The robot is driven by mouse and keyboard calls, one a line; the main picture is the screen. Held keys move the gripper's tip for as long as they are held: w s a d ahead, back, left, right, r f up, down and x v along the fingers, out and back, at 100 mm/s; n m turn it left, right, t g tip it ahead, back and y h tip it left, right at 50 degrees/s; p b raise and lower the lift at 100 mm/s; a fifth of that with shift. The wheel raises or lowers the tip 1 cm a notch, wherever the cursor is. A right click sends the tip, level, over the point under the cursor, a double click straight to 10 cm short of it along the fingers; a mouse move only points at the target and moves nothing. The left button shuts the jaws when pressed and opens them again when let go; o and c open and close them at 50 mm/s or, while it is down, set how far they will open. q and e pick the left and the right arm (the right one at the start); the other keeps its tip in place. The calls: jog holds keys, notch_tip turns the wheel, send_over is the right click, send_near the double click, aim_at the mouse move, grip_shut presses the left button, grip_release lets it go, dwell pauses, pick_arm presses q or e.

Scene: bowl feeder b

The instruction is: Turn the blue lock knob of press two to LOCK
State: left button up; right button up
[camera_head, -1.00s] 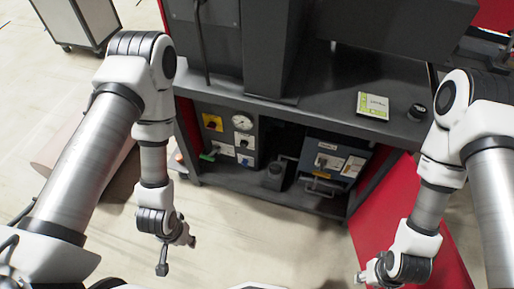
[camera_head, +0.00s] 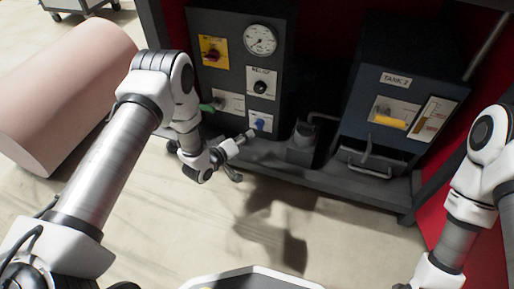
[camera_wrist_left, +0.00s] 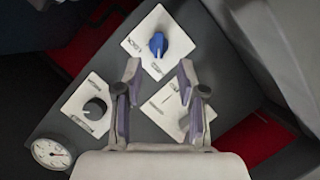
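The blue lock knob (camera_head: 260,124) sits on a white plate low on the dark control panel (camera_head: 232,80). In the left wrist view the blue knob (camera_wrist_left: 158,45) is ahead of the fingertips, on a plate (camera_wrist_left: 137,37) with lettering that reads like LOCK on one side; the other label is too small to read. My left gripper (camera_head: 249,134) is just left of and below the knob in the head view. In the left wrist view its two fingers (camera_wrist_left: 159,70) are apart with nothing between them, and they do not appear to touch the knob. My right gripper is out of frame.
Above the knob are a black knob (camera_head: 261,87), a gauge (camera_head: 261,39) and a red-and-yellow switch (camera_head: 213,50). A green lever (camera_head: 207,107) is close to my left wrist. A blue TANK 2 box (camera_head: 399,85) stands right. A pinkish cylinder (camera_head: 66,92) lies left.

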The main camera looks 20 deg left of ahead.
aim_at(258, 127)
pick_arm(q)
jog(key=b+x, duration=0.4)
jog(key=x, duration=0.3)
jog(key=shift+w+f+b, duration=0.1)
jog(key=shift+w+b, duration=0.15)
jog(key=shift+b, duration=0.1)
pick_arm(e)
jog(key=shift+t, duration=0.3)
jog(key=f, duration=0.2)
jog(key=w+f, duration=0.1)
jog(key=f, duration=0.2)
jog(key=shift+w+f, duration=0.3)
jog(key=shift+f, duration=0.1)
pick_arm(q)
jog(key=shift+w+d, duration=0.1)
jog(key=shift+w, duration=0.1)
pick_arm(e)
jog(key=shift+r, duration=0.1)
pick_arm(q)
grip_shut()
